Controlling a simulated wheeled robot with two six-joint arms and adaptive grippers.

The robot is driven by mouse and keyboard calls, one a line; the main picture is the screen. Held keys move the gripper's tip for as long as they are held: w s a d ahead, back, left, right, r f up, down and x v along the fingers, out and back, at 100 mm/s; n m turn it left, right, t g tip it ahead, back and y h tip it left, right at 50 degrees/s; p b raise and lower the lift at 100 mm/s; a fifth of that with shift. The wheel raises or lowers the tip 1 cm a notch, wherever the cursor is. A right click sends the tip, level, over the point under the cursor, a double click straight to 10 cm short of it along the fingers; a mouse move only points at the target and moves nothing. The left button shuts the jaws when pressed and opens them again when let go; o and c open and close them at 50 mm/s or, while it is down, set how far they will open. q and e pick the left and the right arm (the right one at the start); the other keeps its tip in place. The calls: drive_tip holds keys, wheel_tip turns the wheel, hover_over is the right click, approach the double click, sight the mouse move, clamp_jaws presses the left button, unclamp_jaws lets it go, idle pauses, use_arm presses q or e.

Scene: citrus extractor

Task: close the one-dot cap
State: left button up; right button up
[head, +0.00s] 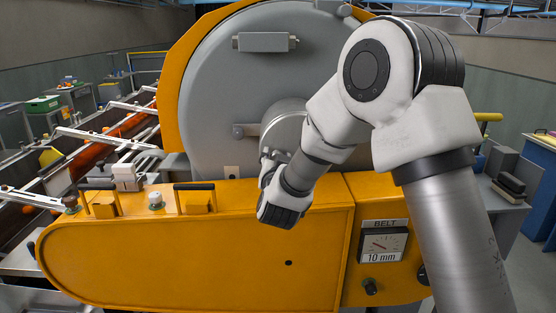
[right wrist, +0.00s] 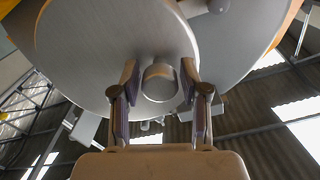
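A round grey cap (head: 283,122) sits low on the front of the big grey drum face (head: 225,95); my right arm hides part of it. In the right wrist view the cap (right wrist: 105,45) shows as a broad disc above my fingers. A short round knob (right wrist: 159,82) stands out between the fingers of my right gripper (right wrist: 159,80). A gap shows on both sides of the knob, so the gripper is open around it. In the head view this gripper (head: 268,160) is small and partly hidden under the cap. I cannot make out a dot on the cap. My left gripper is out of view.
The yellow housing (head: 190,245) with black handles and a belt dial (head: 383,245) lies below the drum. A bracket (head: 244,130) sits left of the cap. Conveyor rails (head: 110,138) run along the left. A grey ledge (head: 505,195) with dark blocks is at right.

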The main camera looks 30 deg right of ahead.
drive_tip(key=shift+d, duration=0.1)
drive_tip(key=v, duration=1.2)
drive_tip(key=shift+f, duration=0.1)
